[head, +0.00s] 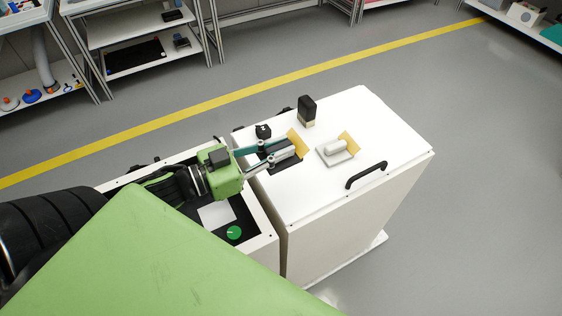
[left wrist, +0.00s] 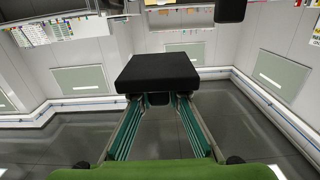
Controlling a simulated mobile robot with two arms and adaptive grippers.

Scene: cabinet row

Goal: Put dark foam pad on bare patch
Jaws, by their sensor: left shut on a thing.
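My left gripper (head: 262,154) is shut on a dark pad (head: 287,165) with a greyer block on top, over the left part of the white cabinet top (head: 310,195). In the left wrist view the pad (left wrist: 158,74) shows as a black slab at the fingertips. A tan patch (head: 299,140) shows just beyond the pad. Whether the pad touches the top, I cannot tell. A second tan patch (head: 350,142) lies to the right, beside a pale pad with a grip (head: 336,151). Which patch is the bare one is unclear. My right gripper is not in view.
A black block with a pale base (head: 307,111) stands at the back, with a small black object (head: 263,131) left of it. A black handle (head: 366,175) is near the right edge. An open dark bin (head: 249,229) adjoins the cabinet on the left. The top's front is clear.

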